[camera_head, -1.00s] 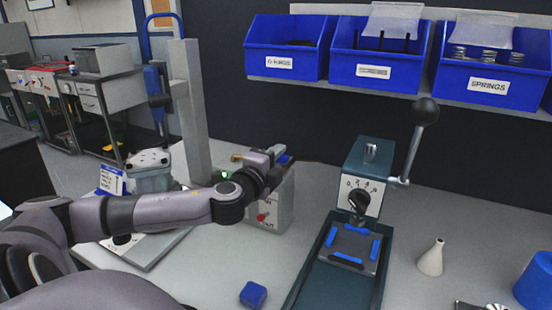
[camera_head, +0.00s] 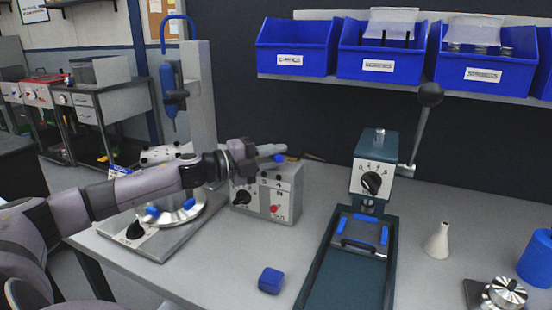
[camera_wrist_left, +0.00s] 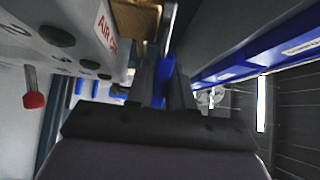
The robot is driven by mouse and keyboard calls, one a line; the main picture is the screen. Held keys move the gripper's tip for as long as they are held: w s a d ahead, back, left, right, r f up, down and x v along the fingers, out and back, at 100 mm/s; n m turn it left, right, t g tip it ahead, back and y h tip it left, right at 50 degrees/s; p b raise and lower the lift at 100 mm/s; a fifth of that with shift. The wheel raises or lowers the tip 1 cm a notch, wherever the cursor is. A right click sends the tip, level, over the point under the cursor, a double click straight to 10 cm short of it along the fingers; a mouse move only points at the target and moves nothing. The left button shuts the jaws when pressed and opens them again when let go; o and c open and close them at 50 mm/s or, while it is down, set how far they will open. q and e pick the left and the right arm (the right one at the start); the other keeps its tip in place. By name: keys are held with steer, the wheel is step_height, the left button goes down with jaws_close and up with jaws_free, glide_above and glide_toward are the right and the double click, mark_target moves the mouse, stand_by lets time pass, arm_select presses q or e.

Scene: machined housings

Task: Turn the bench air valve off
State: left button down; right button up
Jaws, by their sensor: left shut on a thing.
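A grey control box (camera_head: 268,192) stands on the bench in the head view, with a black knob, a red button and a front marked IN and OUT. My left gripper (camera_head: 272,152) is at the top of this box. In the left wrist view, a blue handle (camera_wrist_left: 164,84) sits between the two fingers, and the left gripper (camera_wrist_left: 160,75) is shut on it. A brass-coloured fitting (camera_wrist_left: 136,22) and a red-lettered label starting with AIR (camera_wrist_left: 106,30) are close by. The valve's exact angle is mostly hidden by the fingers. My right gripper is not in view.
A teal press (camera_head: 374,180) with a tall lever stands right of the box. A blue block (camera_head: 271,280) lies in front. A round plate (camera_head: 172,212) on a grey base is left, under my left arm. Blue bins (camera_head: 296,47) hang above. A white cone (camera_head: 437,240) stands right.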

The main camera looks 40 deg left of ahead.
arm_select(q)
steer(key=shift+s+a+m+g+h, duration=0.25)
steer(key=shift+m+g+h, duration=0.3)
steer(key=shift+h, duration=0.2)
steer(key=shift+s+a+m+g+h, duration=0.1)
steer(key=shift+s+m+g+h, duration=0.15)
steer(key=shift+m+g+h, duration=0.35)
steer(key=shift+s+a+m+g+h, duration=0.3)
steer(key=shift+m+h, duration=0.35)
steer(key=shift+h, duration=0.3)
steer(key=shift+d, duration=0.1)
steer(key=c, duration=1.1)
jaws_free()
steer(key=shift+d, duration=0.1)
